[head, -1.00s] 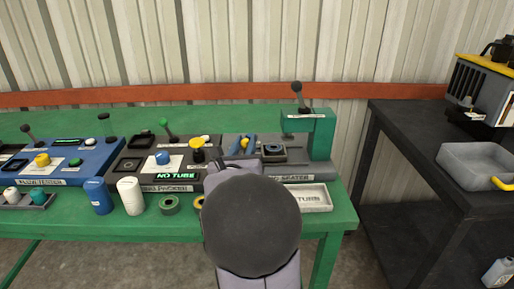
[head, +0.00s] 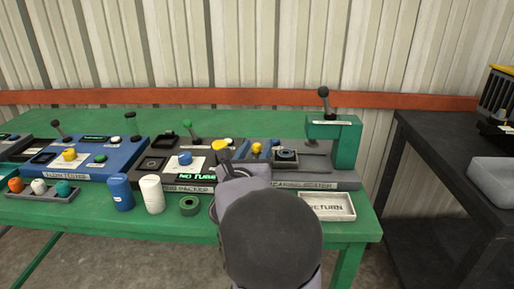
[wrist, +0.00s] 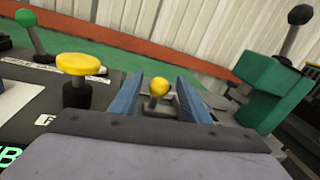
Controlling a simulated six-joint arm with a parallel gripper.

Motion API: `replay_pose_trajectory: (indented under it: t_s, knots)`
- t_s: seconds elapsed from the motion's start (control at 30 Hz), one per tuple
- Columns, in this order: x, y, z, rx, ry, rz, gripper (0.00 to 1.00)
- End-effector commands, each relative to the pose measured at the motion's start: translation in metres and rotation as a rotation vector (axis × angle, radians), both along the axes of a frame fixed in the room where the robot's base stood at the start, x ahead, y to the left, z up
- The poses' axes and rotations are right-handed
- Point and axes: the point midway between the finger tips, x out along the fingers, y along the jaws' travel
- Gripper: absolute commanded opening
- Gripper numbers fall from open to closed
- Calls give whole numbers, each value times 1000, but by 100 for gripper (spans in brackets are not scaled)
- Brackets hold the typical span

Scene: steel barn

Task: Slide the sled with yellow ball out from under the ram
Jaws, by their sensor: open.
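The yellow ball (wrist: 158,87) is the sled's knob and stands between the two blue fingers of my gripper (wrist: 160,78). The fingers are open, with gaps beside the ball. The sled carries a dark round ring part (head: 286,155). It sits on the grey bearing seater base (head: 343,181), left of the green press (head: 345,145). The press head with the ram overhangs the base's right part. In the head view the sled looks clear of it.
A mushroom-shaped yellow knob (wrist: 77,66) stands close left of my fingers. The press lever (head: 324,100) rises above the press. A return tray (head: 327,206) lies in front.

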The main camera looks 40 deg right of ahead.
Motion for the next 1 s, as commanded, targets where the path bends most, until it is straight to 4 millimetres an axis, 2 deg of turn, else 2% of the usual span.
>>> replay_pose_trajectory:
  t_s: [0.53,0.93,0.97,1.0]
  knots:
    - [-34,53,1,-2,-2,3,43]
    - [-40,60,0,0,0,0,43]
    - [-40,60,0,0,0,0,40]
    - [-40,60,0,-1,1,0,32]
